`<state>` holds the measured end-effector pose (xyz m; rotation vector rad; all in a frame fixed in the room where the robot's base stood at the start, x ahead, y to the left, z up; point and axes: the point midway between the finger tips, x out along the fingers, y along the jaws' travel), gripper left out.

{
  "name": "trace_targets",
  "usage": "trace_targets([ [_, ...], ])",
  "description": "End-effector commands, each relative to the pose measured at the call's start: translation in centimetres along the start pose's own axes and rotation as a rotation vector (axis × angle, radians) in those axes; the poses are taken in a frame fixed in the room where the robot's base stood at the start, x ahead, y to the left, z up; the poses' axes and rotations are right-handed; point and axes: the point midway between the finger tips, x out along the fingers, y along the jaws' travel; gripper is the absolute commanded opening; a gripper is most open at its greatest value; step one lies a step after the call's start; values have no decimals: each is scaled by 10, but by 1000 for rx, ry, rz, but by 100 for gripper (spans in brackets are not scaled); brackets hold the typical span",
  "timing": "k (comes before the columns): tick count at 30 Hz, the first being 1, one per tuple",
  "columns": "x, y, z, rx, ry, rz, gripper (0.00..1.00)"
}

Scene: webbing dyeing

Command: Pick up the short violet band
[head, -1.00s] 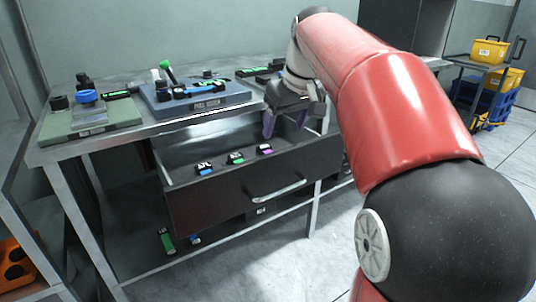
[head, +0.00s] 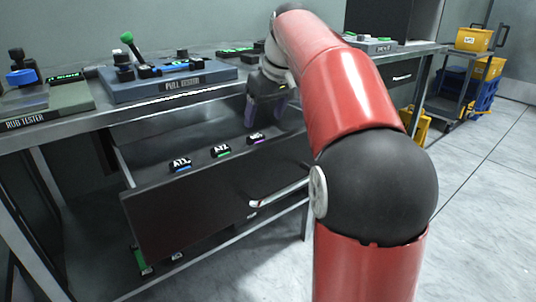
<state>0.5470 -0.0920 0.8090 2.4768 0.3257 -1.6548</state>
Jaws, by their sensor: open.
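The short violet band (head: 257,139) lies in the open drawer, the rightmost of three small labelled bands in a row near the drawer's front wall. Only a violet edge shows below its black label. My gripper (head: 265,111) is open and points down over the drawer, just above and behind the violet band. No contact with the band can be made out. The green band (head: 221,152) and the blue band (head: 181,165) lie to its left. The drawer (head: 205,196) is pulled out below the bench.
The bench top (head: 180,98) overhangs the rear of the drawer. It carries the pull tester (head: 165,84) and the rub tester (head: 45,112). The drawer handle (head: 280,195) juts out in front. A cart with yellow bins (head: 473,39) stands far right.

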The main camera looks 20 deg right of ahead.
Motion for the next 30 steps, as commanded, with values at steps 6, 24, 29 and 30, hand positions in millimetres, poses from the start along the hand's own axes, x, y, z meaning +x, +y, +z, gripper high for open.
trace_targets([
  [6, 23, 0, 0, 0, -2, -1, 67],
  [24, 71, -1, -1, 0, -1, -1, 67],
  [29, 71, -1, -1, 0, -1, 0, 46],
  [30, 71, -1, -1, 0, -1, 0, 41],
])
